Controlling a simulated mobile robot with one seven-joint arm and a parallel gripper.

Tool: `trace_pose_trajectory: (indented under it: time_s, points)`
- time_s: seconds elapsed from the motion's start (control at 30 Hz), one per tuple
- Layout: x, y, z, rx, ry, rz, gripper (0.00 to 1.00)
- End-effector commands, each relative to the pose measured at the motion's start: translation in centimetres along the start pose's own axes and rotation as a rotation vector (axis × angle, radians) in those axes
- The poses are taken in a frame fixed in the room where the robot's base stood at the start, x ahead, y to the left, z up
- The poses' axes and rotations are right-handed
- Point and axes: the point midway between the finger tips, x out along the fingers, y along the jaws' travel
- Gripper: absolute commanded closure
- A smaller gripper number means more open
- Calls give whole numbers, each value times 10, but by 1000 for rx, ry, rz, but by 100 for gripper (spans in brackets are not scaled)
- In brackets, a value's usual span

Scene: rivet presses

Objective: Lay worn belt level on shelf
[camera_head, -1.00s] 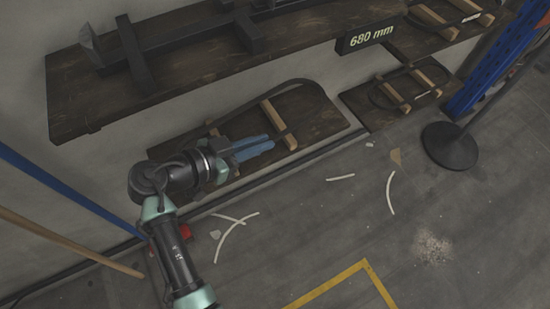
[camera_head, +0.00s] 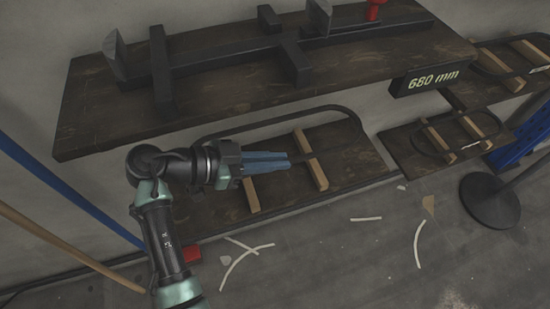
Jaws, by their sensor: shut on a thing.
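The worn belt (camera_head: 325,109) is a thin dark loop at the low shelf (camera_head: 352,162). Its far run arcs along the back of the shelf and bends round at the right end. Two pale wooden battens (camera_head: 310,162) lie across the shelf. My gripper (camera_head: 288,160) reaches in from the left with its blue fingers shut on the belt's near run, between the battens in the picture. The belt's left end is hidden behind my arm. I cannot tell whether the belt touches the battens everywhere.
An upper shelf (camera_head: 215,95) with a black metal frame (camera_head: 230,58) overhangs the back. A "680 mm" sign (camera_head: 432,80) hangs at right. Another belt lies on battens on the right shelf (camera_head: 400,150). A round stand base (camera_head: 489,202) and pale scraps (camera_head: 366,219) are on the floor.

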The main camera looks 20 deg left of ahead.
Motion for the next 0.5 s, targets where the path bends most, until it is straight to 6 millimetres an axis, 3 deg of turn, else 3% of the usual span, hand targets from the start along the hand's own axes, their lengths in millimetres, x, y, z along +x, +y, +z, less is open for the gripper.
trace_pose_trajectory:
  time_s: [0.5]
  points:
    - [19, 1, 45, 0, 1, 1, 100]
